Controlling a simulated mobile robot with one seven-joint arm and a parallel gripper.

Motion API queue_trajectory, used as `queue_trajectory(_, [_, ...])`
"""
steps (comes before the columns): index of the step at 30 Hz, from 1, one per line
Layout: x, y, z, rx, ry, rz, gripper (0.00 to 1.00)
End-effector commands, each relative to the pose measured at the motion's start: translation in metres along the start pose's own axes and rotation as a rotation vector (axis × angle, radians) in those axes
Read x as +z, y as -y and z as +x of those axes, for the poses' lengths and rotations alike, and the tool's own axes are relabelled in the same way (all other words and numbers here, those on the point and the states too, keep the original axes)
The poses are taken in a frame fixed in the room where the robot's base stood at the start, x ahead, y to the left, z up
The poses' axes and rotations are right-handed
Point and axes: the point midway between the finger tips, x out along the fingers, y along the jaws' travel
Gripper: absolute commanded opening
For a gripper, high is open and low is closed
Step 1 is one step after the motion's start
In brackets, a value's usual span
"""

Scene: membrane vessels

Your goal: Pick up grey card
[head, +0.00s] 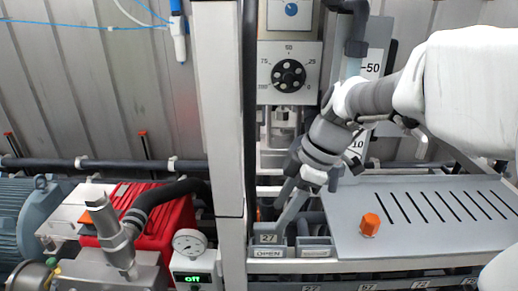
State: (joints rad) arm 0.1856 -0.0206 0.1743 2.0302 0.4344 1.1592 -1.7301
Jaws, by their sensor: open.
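A small grey tag marked "27" (268,239) shows at the left compartment of a grey two-part holder, above a label reading "OPEN". It may be the grey card, but I cannot tell for sure. My gripper (308,188) is open, tilted down and to the left, above and a little right of this tag. A slanted pale grey strip (292,212) runs from below the gripper down to the holder. I cannot tell whether the gripper touches the strip. The gripper partly hides what lies behind it.
A slotted grey shelf (440,235) lies to the right, with an orange hexagonal knob (370,225) on it. A white post (222,150) stands left of the holder. A dial panel (289,75) is behind. A gauge (188,243) and red machine (165,222) are left.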

Motion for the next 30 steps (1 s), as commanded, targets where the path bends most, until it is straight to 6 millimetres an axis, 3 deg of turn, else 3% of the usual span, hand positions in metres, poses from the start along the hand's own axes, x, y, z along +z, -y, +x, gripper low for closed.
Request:
queue_trajectory(12, [-0.008,0.004,0.048,-0.004,-0.001,0.001,0.6])
queue_trajectory(21, [-0.008,0.003,0.054,0.001,0.0,0.0,0.6])
queue_trajectory(30, [-0.008,0.003,0.053,0.0,0.0,0.0,0.06])
